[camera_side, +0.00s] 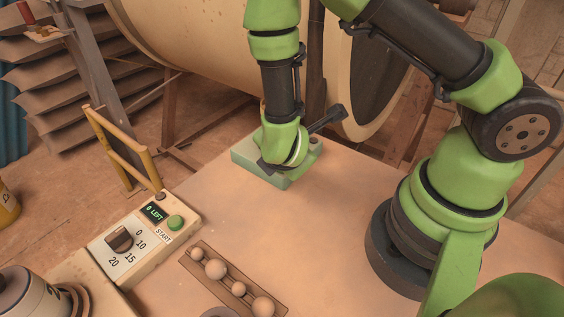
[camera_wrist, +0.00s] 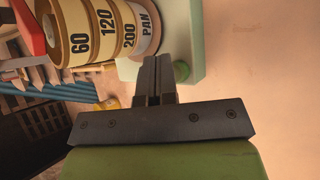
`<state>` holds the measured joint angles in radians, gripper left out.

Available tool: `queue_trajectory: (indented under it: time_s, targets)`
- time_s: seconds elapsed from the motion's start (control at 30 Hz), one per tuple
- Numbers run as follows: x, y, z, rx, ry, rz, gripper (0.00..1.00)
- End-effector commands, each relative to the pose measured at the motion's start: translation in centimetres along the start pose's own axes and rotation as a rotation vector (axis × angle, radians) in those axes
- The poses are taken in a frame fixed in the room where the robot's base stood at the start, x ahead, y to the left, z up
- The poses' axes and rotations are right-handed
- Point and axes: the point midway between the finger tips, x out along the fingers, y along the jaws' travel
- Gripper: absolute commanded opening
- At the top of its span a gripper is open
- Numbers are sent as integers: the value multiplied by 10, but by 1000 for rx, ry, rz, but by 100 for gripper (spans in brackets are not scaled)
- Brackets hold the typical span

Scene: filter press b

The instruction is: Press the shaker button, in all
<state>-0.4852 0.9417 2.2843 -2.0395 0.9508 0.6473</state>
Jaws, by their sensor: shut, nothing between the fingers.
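I cannot tell whether the fingertips touch anything. A stack of tan rings (camera_wrist: 88,30) marked 60, 120, 200 and PAN stands on the base (camera_wrist: 194,30). In the side view the pale green base (camera_side: 245,157) is partly hidden by my gripper, and the button cannot be made out there.
A control box with a dial (camera_side: 122,238), a green START button (camera_side: 175,222) and a display (camera_side: 154,212) ending in "LEFT" stands at the left. A rack of pale balls (camera_side: 215,269) lies in front. The table between is clear. A large drum stands behind.

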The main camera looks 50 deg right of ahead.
Motion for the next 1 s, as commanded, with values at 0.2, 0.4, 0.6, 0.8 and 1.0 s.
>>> queue_trajectory:
  time_s: [0.2, 0.4, 0.6, 0.8, 1.0]
  targets:
    - [0, 0, 0, 1, 0, 0, 0]
    - [1, -1, -1, 0, 0, 0, 0]
    - [3, -2, -2, 2, 0, 0, 0]
    - [5, -3, -3, 1, 0, 0, 0]
    - [6, -4, -5, 0, 0, 0, 0]
